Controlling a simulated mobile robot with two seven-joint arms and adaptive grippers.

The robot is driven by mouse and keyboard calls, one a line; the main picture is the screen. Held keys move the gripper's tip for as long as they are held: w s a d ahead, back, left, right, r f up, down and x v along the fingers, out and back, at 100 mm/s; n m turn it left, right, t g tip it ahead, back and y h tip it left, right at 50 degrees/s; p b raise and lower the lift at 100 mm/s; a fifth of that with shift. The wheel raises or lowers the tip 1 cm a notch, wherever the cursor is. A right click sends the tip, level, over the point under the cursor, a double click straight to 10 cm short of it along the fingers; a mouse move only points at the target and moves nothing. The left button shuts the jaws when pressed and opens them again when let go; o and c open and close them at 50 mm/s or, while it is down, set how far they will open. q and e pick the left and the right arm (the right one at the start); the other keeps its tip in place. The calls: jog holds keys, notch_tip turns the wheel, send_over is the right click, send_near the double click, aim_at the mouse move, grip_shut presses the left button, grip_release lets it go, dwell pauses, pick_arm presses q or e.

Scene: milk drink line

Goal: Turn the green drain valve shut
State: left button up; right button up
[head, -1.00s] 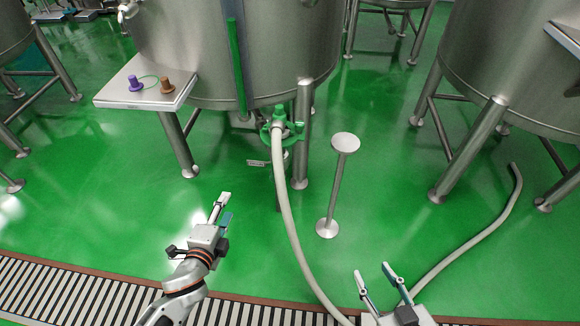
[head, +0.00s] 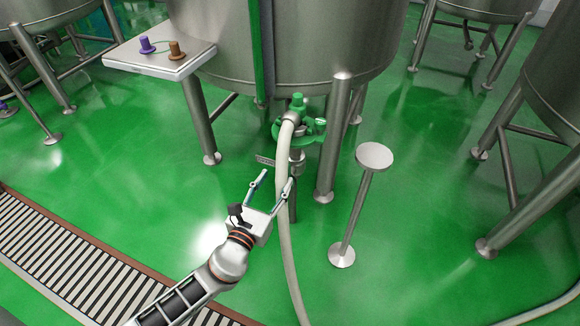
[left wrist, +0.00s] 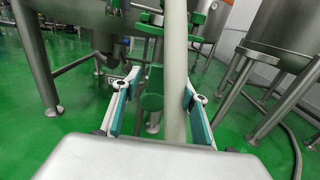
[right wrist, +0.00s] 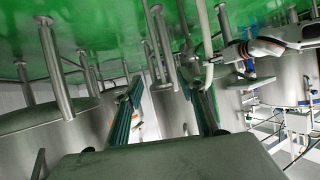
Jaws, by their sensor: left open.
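The green drain valve (head: 305,128) sits under the large steel tank, where the pale hose (head: 284,220) joins. The hose covers part of it. My left gripper (head: 277,178) is open, below and short of the valve, with its fingers pointing up towards it. In the left wrist view the hose (left wrist: 175,60) runs up between the open fingers in the picture; whether it touches them I cannot tell.
A steel stand with a round top (head: 375,156) is right of the valve. Tank legs (head: 336,140) stand close beside it. A shelf with a purple and a brown knob (head: 160,60) is at upper left. A floor grating (head: 60,255) runs at lower left.

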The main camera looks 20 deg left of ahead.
aim_at(282, 168)
pick_arm(q)
jog(key=w, duration=0.7)
jog(key=shift+d+b, duration=0.15)
jog(key=shift+b, duration=0.25)
grip_shut()
